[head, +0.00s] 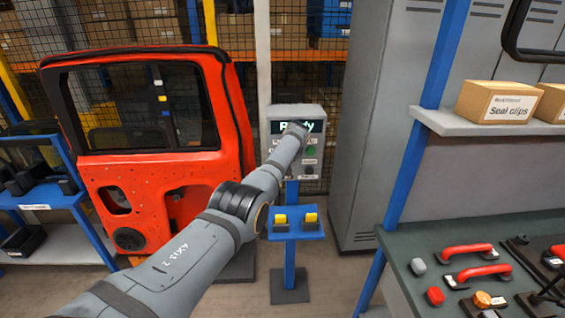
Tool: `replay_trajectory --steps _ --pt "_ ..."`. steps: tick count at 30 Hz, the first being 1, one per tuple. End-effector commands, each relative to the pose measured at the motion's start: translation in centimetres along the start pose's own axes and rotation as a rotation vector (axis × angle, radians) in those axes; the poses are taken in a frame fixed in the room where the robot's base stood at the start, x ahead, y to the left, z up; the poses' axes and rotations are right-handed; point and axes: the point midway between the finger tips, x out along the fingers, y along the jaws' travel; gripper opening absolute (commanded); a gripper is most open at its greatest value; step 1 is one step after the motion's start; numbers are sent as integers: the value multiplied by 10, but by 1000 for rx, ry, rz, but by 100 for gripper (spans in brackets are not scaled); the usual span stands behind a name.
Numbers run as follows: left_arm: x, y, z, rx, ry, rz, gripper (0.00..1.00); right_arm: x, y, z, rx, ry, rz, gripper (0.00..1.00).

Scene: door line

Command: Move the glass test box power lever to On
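A grey control box (275,113) with a lit display stands on a blue post in the middle of the head view. The display text is partly covered and seems to read "Ready". A green button (311,150) and small dark controls show on the right of its face. My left arm reaches in from the bottom left, its far end in front of the box. My arm hides the left and middle of the face, and I cannot make out a power lever. The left gripper's fingers are not distinguishable at the arm's end. My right gripper is out of view.
A red car door (160,172) stands left of the box. A blue shelf (296,233) with two yellow-topped items sits below it. Grey cabinets (385,100) stand to the right. A green-topped bench (420,240) with red handles and a shelf with "Seal clips" cartons (497,102) are further right.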

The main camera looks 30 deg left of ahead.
Motion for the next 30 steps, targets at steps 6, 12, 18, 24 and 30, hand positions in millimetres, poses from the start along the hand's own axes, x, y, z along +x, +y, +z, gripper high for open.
replay_trajectory --steps 6,12,18,24,30 --pt "-2 1 -1 0 -5 1 0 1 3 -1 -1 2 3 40" --pt "-2 1 -2 0 -4 0 0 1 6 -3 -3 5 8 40" --pt "-2 1 -2 -1 -4 0 37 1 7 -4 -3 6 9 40" --pt "-2 1 -1 0 -6 0 46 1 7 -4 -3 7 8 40" --pt "-2 1 -1 0 -5 0 46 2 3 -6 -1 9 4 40"
